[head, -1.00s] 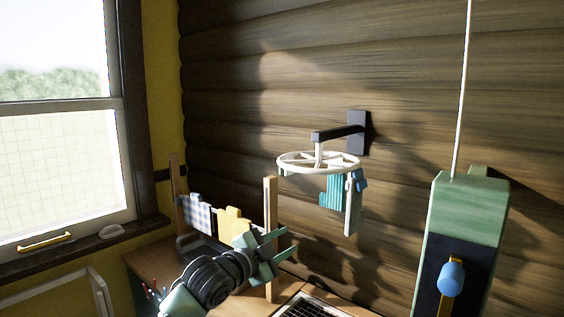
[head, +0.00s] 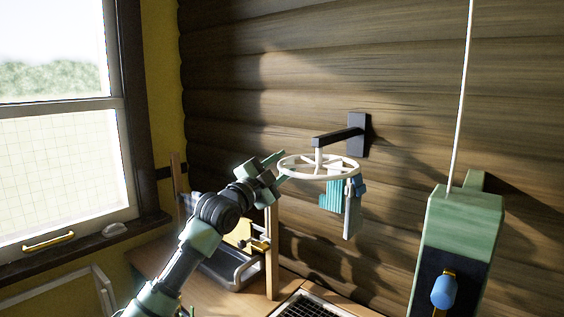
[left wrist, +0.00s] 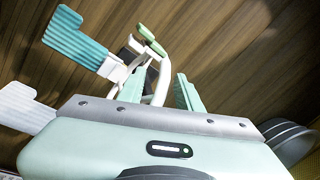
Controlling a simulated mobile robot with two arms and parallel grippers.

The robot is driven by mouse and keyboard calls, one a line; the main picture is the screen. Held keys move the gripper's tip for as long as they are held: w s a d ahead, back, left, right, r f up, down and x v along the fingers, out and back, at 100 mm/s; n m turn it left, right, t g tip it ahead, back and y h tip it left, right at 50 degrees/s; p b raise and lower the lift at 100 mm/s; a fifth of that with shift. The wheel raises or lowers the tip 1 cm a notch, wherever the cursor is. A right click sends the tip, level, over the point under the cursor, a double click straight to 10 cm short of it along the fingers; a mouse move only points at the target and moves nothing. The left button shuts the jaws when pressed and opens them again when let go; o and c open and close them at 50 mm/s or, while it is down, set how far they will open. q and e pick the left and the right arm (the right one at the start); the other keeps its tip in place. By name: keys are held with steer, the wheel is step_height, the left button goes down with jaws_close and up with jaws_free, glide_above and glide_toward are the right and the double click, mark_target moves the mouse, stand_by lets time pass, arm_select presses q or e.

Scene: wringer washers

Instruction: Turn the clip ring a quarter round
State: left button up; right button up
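The clip ring (head: 346,178) is a white spoked wheel hanging level below a dark wall bracket (head: 338,137). A teal ribbed cloth (head: 334,195) and a pale cloth (head: 351,215) hang from its right side. My left gripper (head: 277,167) is raised at the ring's left edge. In the left wrist view its two green fingers (left wrist: 158,91) stand apart, with a white curved part of the ring (left wrist: 161,82) showing between them. I cannot tell whether either finger touches it. The teal cloth also shows there (left wrist: 75,40). My right gripper is not in view.
A wooden rack (head: 271,245) with a grey tray (head: 232,268) stands on the bench below my left arm. A green post (head: 465,220) with a blue knob (head: 445,291) stands at the right. A window is at the left.

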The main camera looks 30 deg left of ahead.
arm_select(q)
jaws_close()
steer(key=shift+r, duration=0.1)
stand_by(1.3)
